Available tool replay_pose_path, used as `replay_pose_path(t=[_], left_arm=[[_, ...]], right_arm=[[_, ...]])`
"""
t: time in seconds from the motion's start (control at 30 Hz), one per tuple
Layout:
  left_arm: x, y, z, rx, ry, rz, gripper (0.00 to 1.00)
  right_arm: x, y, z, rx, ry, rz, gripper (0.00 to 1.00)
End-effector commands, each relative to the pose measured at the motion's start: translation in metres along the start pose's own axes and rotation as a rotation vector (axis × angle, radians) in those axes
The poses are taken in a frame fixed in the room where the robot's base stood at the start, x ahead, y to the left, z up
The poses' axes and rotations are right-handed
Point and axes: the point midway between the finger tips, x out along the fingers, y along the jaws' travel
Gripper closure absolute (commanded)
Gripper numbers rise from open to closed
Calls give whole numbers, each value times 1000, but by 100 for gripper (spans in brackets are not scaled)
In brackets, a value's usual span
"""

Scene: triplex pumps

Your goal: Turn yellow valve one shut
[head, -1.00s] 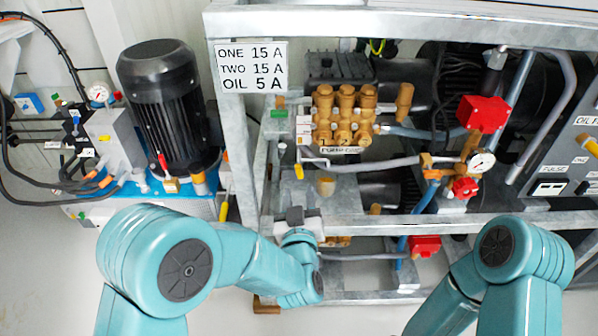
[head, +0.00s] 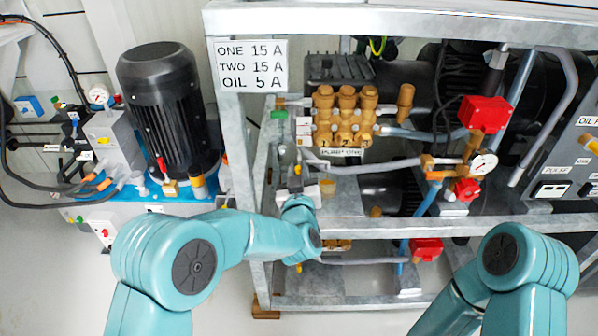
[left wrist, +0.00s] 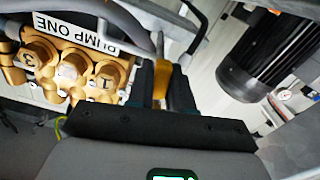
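The yellow valve handle (left wrist: 160,82) shows in the left wrist view, lying lengthwise between the two dark fingers of my left gripper (left wrist: 165,92). The fingers look apart, one on each side of the handle; I cannot make out a firm grip. The brass pump labelled PUMP ONE (left wrist: 70,70) is to its left there. In the head view my left gripper (head: 296,180) is at the left side of the frame, below and left of that pump (head: 343,118), and largely hides the handle. My right arm shows at the lower right, its gripper out of view.
The galvanized frame's upright (head: 238,150) and middle rail (head: 400,225) stand close to my left arm. Grey pipes run beside the handle. A black motor (head: 165,105) stands left.

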Motion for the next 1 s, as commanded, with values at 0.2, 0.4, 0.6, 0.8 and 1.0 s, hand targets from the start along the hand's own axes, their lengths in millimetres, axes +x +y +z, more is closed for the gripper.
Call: replay_pose_path(t=[0.2,0.4,0.6,0.8,1.0], left_arm=[[0,1,-1,73,0,0,100],[0,1,-1,212,0,-1,100],[0,1,0,221,1,-1,100],[0,1,0,220,1,-1,58],[0,1,0,219,1,-1,58]], right_arm=[[-3,-1,1,-1,-2,0,57],[-5,-3,2,-4,-4,0,57],[-5,-3,2,-4,-4,0,57],[-5,-3,2,-4,-4,0,57],[-5,-3,2,-4,-4,0,57]])
